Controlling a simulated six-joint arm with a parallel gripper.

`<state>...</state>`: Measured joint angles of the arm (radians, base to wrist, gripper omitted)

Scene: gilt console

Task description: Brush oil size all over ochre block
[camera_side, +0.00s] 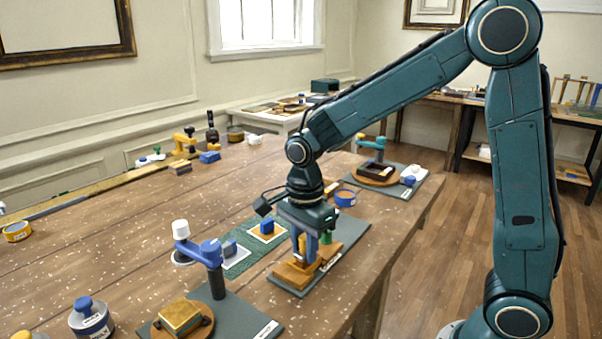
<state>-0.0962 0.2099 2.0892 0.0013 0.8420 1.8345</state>
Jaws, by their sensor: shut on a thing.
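An ochre block (180,315) sits on a round wooden turntable (206,330) at the front left. My gripper (305,240) points down over a wooden stand (294,273) right of the middle of the table. I cannot make out any oil size on the block.
A blue-armed post (213,265) with a white knob rises beside the turntable. A blue-knobbed jar (91,318) stands front left. The table's middle left is mostly clear.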

